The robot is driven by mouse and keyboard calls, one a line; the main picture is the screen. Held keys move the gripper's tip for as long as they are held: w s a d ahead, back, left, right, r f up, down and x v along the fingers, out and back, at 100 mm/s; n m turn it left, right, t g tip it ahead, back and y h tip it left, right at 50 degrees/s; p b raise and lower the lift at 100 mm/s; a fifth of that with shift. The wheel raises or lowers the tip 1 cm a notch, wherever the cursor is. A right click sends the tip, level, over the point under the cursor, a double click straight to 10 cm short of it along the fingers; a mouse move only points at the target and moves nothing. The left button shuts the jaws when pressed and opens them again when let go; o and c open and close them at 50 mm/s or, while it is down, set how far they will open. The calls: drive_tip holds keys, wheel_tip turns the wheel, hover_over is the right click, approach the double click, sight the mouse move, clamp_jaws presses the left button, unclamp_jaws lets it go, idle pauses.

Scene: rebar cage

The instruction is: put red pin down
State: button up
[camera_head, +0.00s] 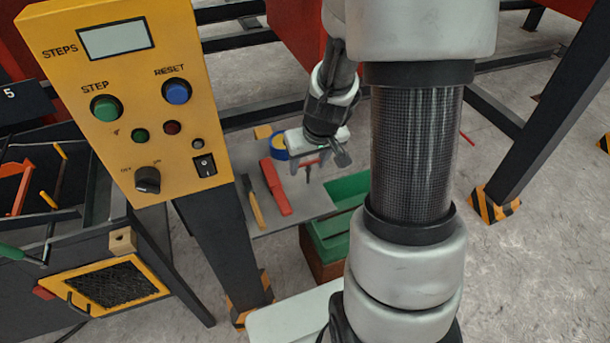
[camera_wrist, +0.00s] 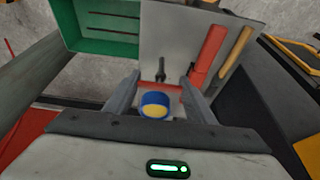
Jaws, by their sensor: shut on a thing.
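The red pin (camera_head: 311,163) is a short red bar held crosswise between my gripper's fingers above the grey tabletop (camera_head: 312,203). It also shows in the wrist view (camera_wrist: 158,87), spanning the gap between the two fingertips. My gripper (camera_head: 308,167) is shut on it; the fingers also show in the wrist view (camera_wrist: 160,90). A thin dark piece (camera_wrist: 162,71) shows just past the pin; I cannot tell whether it is joined to it. The pin's ends are partly hidden by the fingers.
On the tabletop lie a red block-like tool (camera_head: 275,187), a yellow-handled tool (camera_head: 254,205) and a blue tape roll (camera_head: 278,146). A green tray (camera_head: 335,232) adjoins the table's right side. A yellow control panel (camera_head: 125,100) stands left. The table's front middle is bare.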

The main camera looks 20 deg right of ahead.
sight(309, 170)
drive_tip(key=shift+f+b, duration=0.45)
drive_tip(key=shift+f, duration=1.4)
drive_tip(key=shift+f, duration=0.1)
drive_tip(key=shift+f, duration=0.15)
drive_tip(key=o, duration=1.1)
